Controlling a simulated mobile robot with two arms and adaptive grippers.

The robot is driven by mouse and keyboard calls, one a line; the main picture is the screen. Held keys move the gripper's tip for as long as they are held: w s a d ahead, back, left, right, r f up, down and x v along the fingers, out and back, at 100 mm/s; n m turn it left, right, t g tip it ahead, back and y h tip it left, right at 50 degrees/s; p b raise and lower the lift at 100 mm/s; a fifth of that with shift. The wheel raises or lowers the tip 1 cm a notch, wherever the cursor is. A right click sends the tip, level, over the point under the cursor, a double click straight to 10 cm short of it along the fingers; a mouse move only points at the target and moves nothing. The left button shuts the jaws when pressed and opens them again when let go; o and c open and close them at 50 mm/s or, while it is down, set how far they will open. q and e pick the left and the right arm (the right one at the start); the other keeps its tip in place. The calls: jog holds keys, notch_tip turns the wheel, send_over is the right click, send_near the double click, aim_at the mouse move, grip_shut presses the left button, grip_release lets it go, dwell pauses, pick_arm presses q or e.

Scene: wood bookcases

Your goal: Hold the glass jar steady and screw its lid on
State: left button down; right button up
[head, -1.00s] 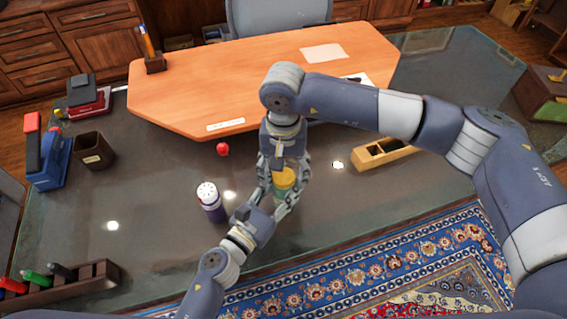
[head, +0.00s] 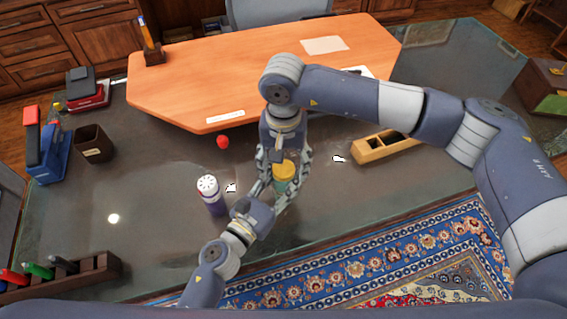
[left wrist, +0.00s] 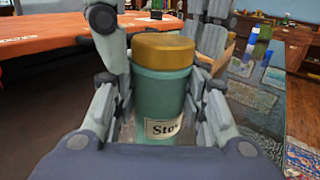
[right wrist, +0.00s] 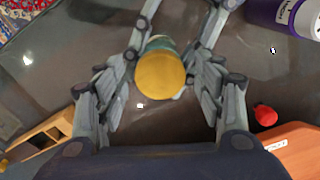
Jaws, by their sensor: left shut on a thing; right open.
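The glass jar (left wrist: 161,103) is teal with a white label, and it stands upright between the fingers of my left gripper (left wrist: 165,110), which is shut on it. The gold lid (left wrist: 163,50) sits on top of the jar; whether it is screwed tight cannot be told. In the head view the lid (head: 285,169) shows above the jar (head: 284,188). My right gripper (right wrist: 160,95) points down from above, its open fingers on either side of the lid (right wrist: 160,75), with gaps visible beside it.
A white-topped purple container (head: 211,194) stands left of the jar on the glass desk (head: 150,180). A red ball-like object (head: 223,142) lies farther back. A wooden box (head: 385,147) is to the right, and a pen rack (head: 75,275) is at the front left.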

jog(key=shift+r, duration=2.25)
jog(key=o, duration=0.6)
jog(key=shift+r, duration=0.1)
notch_tip(320, 180, up, 12)
jog(key=shift+f, duration=0.1)
pick_arm(q)
jog(key=c, duration=0.9)
grip_release()
